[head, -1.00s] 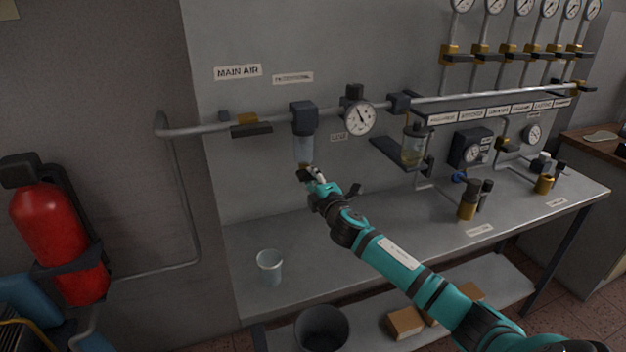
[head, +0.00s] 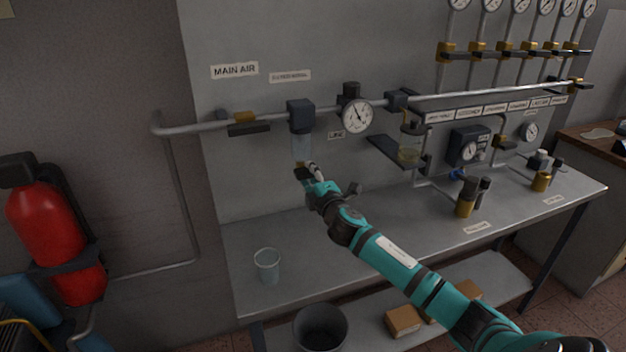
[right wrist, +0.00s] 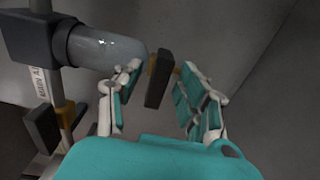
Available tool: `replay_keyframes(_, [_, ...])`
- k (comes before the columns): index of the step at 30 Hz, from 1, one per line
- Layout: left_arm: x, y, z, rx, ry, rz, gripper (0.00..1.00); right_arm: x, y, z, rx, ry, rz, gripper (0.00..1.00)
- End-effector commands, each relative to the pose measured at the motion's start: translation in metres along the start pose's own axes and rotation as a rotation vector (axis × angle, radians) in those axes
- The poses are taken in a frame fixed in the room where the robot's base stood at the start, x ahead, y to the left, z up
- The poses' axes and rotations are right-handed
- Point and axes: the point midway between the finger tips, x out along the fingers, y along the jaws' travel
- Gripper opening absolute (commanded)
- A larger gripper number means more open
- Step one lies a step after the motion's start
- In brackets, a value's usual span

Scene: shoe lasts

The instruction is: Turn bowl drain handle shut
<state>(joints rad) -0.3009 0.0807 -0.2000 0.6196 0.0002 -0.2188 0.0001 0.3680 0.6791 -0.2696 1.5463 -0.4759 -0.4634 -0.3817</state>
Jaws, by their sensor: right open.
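The clear filter bowl (head: 302,147) hangs under a dark block on the main air pipe in the head view. It also shows in the right wrist view (right wrist: 105,48). The bowl drain handle (right wrist: 158,80) is a dark bar with a brass part at the bowl's end. My right gripper (head: 307,172) is at the bowl's lower end in the head view. In the right wrist view its fingers (right wrist: 160,92) are open, with the handle between their tips and a gap on each side. My left gripper is not in view.
A pressure gauge (head: 357,116) and an oil bowl (head: 411,143) hang to the right along the pipe. A clear cup (head: 267,266) stands on the bench (head: 330,235) below. A yellow main valve with a dark lever (head: 248,129) is left of the bowl.

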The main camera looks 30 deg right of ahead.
Motion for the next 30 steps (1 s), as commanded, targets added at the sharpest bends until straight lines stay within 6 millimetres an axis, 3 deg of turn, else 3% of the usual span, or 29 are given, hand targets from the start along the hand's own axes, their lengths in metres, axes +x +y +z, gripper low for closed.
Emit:
replay_keyframes(5, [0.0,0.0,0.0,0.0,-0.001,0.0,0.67,-0.017,-0.001,0.0,-0.002,0.001,-0.001,0.4])
replay_keyframes(18, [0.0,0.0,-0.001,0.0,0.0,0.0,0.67,-0.104,-0.002,0.0,0.0,0.0,-0.003,0.4])
replay_keyframes(24, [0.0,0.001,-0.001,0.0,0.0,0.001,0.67,-0.119,-0.001,0.001,0.0,-0.001,-0.002,0.4])
replay_keyframes(30, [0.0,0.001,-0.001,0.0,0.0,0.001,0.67,-0.12,0.0,0.001,0.001,-0.001,-0.001,0.4])
